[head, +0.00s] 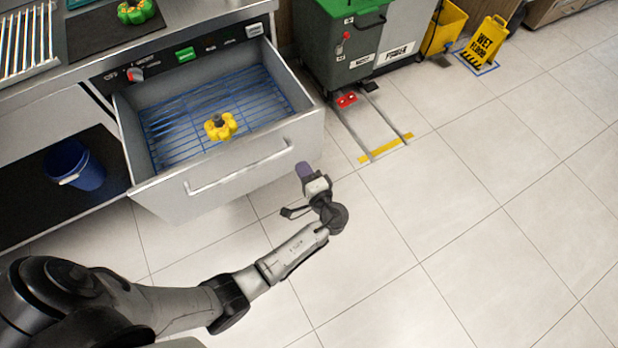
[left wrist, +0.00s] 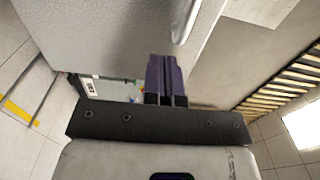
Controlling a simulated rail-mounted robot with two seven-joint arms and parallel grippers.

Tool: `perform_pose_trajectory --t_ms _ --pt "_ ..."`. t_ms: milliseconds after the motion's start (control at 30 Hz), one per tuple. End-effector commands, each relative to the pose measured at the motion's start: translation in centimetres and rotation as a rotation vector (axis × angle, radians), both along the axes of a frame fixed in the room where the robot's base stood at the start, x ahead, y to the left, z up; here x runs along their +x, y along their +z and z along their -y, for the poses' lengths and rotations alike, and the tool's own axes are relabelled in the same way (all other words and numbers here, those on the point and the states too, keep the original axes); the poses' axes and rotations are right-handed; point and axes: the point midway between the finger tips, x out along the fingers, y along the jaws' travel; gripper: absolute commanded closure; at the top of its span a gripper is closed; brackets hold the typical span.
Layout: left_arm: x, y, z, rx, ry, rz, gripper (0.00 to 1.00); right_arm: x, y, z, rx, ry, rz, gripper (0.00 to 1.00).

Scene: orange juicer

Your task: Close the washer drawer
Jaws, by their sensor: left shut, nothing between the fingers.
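The washer drawer (head: 225,188) is pulled well open from the counter in the head view. It has a blue wire rack (head: 180,125) with a yellow flower-shaped part (head: 220,126) on it, and a bar handle (head: 240,178) across its front. My left gripper (head: 303,169) is shut and empty, its purple fingers near the right end of the drawer's front. In the left wrist view the fingers (left wrist: 165,77) point toward the grey drawer front (left wrist: 110,30), with the handle (left wrist: 186,18) above. I cannot tell whether they touch it. My right gripper is out of view.
A green-topped grey bin (head: 345,45) stands right of the drawer, with a yellow bucket (head: 443,27) and a wet-floor sign (head: 486,43) beyond. A blue bucket (head: 75,166) sits on the lower shelf at left. The tiled floor (head: 480,190) at right is clear.

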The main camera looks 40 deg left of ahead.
Motion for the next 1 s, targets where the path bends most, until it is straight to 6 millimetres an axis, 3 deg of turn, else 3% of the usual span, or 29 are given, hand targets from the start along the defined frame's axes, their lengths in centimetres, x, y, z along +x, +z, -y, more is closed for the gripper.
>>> perform_pose_trajectory --t_ms 200,433,1000 --pt "1.8 -0.1 -3.7 0.000 0.002 0.002 1.00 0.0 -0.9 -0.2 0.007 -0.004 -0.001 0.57" --pt "3.0 -0.1 -6.2 0.000 0.001 0.001 1.00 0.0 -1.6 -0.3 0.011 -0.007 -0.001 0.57" --pt "3.6 0.0 -7.4 -0.002 0.001 0.000 1.00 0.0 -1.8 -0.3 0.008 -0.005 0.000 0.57"
